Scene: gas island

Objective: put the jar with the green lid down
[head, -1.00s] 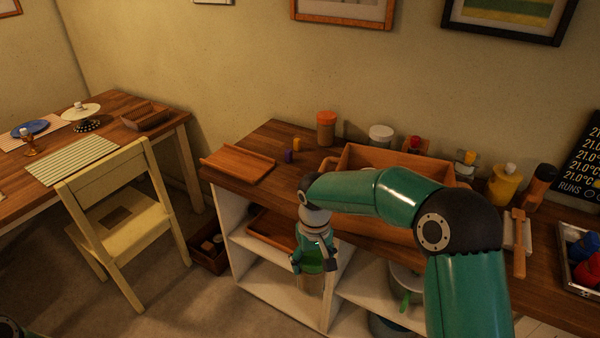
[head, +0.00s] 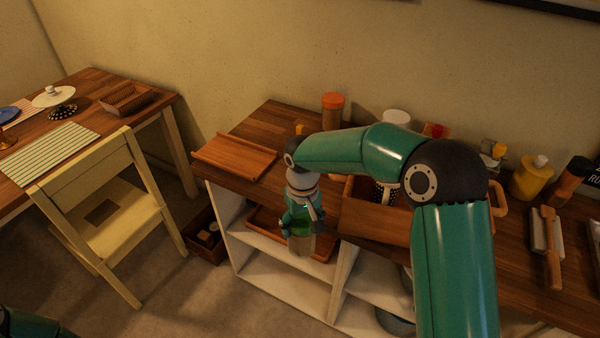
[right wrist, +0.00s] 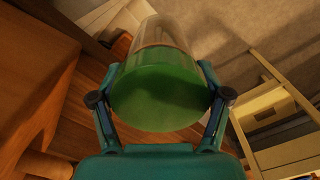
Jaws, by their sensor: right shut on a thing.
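The jar with the green lid is in my right gripper (head: 302,222). In the right wrist view, the green lid (right wrist: 158,97) is between the two fingers, with the clear glass body (right wrist: 165,35) beyond it. In the head view, the jar's pale glass body (head: 301,244) hangs under the gripper, in front of the shelf unit's front edge. A brown tray (head: 262,222) on the upper shelf shows behind it. I cannot tell whether the jar touches anything. My left gripper is not shown.
A wooden board (head: 235,157) lies on the counter's left end. A wooden crate (head: 375,222) stands partly behind my right arm. An orange-lidded jar (head: 332,110) and a yellow bottle (head: 530,178) stand along the back. A cream chair (head: 105,205) is at the left.

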